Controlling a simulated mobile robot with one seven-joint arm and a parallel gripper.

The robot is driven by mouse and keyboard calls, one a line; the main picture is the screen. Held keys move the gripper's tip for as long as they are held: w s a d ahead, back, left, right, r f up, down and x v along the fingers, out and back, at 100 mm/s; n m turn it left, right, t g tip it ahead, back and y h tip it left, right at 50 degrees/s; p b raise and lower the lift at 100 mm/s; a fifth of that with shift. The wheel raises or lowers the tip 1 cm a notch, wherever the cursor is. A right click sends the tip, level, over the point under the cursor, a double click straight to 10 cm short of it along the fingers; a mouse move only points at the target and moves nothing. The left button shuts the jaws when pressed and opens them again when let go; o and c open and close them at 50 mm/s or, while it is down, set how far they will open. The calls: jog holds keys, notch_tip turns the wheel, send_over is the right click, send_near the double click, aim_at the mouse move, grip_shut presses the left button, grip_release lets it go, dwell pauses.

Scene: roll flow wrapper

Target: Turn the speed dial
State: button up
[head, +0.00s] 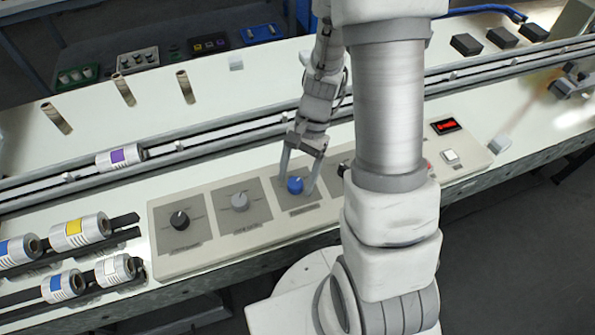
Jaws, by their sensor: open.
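A long beige control panel (192,258) lies along the near edge of the machine, with a row of dials on grey plates. A black dial (180,220) is at the left, a grey dial (239,201) is beside it, and a blue dial (295,185) comes third. The labels under the dials are too small to read, so I cannot tell which one is the speed dial. My gripper (297,180) points down at the blue dial, its fingers open on either side of it. I cannot tell whether they touch it. My arm hides part of the panel to the right.
A red display (445,126) and a white button (450,156) are at the panel's right end. A conveyor rail behind carries a purple-labelled roll (121,157). Several rolls on racks, such as a yellow-labelled one (79,232), stand at the left. Upright posts (186,87) rise behind the rail.

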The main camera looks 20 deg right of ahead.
jog(key=p+v, duration=0.2)
jog(key=v, duration=1.5)
jog(key=shift+r+p, duration=0.25)
jog(key=shift+p, duration=0.1)
